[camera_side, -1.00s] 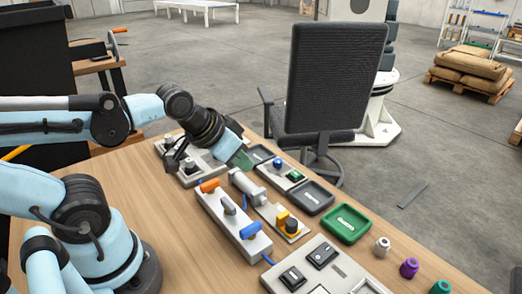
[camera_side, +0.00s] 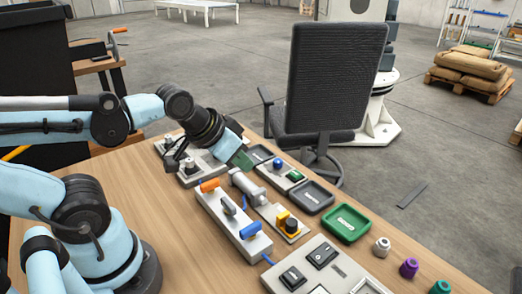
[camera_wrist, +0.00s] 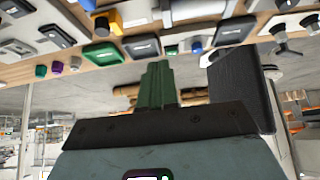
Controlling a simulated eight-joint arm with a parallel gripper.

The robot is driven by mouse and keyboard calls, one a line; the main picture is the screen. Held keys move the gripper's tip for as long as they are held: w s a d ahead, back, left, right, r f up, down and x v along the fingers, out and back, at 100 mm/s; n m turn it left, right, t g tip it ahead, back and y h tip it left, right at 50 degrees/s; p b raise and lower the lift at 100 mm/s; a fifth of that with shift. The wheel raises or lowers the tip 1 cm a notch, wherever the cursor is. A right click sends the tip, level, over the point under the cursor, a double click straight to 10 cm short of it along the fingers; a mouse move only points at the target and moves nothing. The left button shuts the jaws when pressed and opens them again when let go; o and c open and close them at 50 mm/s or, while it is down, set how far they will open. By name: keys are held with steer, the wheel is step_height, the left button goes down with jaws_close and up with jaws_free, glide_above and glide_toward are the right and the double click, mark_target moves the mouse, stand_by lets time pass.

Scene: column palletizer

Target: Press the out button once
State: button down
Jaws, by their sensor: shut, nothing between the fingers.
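A small grey panel carries a blue round button (camera_side: 278,163) and a green button (camera_side: 295,175); it stands near the table's far edge, by the chair. I cannot read which one is marked out. In the wrist view the blue button (camera_wrist: 196,46) and the green button (camera_wrist: 171,50) show near the top, beyond my fingertips. My gripper (camera_side: 246,162) is shut and empty, its green fingers pointing down at the left of this panel, apart from the buttons as far as I can tell. Its closed fingers also show in the wrist view (camera_wrist: 158,68).
A dark tray (camera_side: 313,197) and a green tray (camera_side: 346,224) lie right of the panel. A grey box with orange and blue handles (camera_side: 235,222) and a yellow-and-black switch (camera_side: 288,224) stand nearer. An office chair (camera_side: 333,85) stands behind the table.

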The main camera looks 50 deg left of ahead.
steer(key=n+t+h, duration=0.2)
steer(key=n+h, duration=0.1)
steer(key=n, duration=0.2)
glide_above(292, 173)
stand_by(0.3)
steer(key=shift+f, duration=0.1)
steer(key=shift+f, duration=4.3)
steer(key=shift+f, duration=0.15)
steer(key=shift+f, duration=0.3)
